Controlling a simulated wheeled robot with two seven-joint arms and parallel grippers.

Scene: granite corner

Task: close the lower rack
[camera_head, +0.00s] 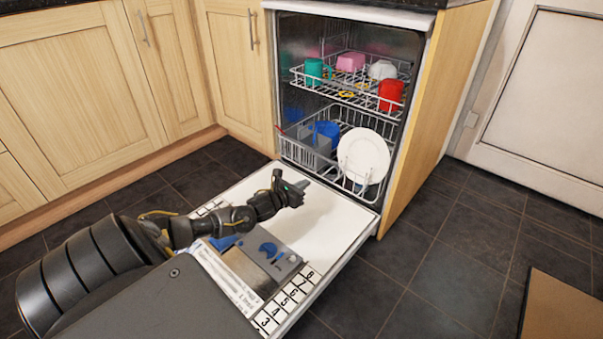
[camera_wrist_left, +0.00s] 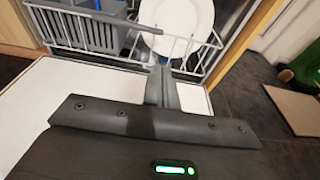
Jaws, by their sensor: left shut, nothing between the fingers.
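The lower rack (camera_head: 355,188) is a white wire basket inside the dishwasher, at about the line where the open door (camera_head: 330,215) begins. It holds a white plate (camera_head: 363,156), a grey cutlery basket (camera_head: 313,140) and a blue item (camera_head: 327,131). My left gripper (camera_head: 303,188) is shut and empty, above the open door and in front of the rack. In the left wrist view the shut fingers (camera_wrist_left: 162,85) point at the rack front (camera_wrist_left: 135,48); whether they touch it I cannot tell. My right gripper is not in view.
The upper rack (camera_head: 350,92) holds a green mug (camera_head: 314,71), a pink item (camera_head: 350,62) and a red mug (camera_head: 390,94). Wooden cabinets (camera_head: 75,80) stand at the left.

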